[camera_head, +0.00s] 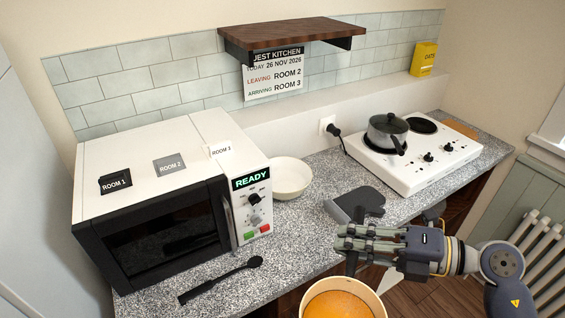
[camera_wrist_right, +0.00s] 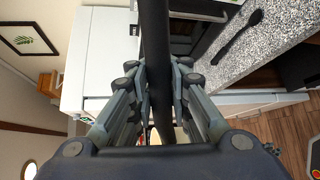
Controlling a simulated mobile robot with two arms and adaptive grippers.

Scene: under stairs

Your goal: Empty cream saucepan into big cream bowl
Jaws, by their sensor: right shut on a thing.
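The cream saucepan (camera_head: 366,286) shows at the bottom of the head view, cut off by the frame edge, with orange contents (camera_head: 342,304) in it. My right gripper (camera_head: 350,244) is just above and behind it, in front of the counter. In the wrist view, my right gripper (camera_wrist_right: 160,95) is shut on a dark bar (camera_wrist_right: 155,40), which looks like the pan's handle. The join between handle and pan is hidden. The big cream bowl (camera_head: 291,181) stands on the counter right of the microwave and looks empty. My left gripper is out of view.
A microwave (camera_head: 155,230) reading READY fills the counter's left. A black ladle (camera_head: 222,278) lies before it. A dark flat object (camera_head: 360,201) lies near the counter edge, right of the bowl. A shelf (camera_head: 290,32) hangs above.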

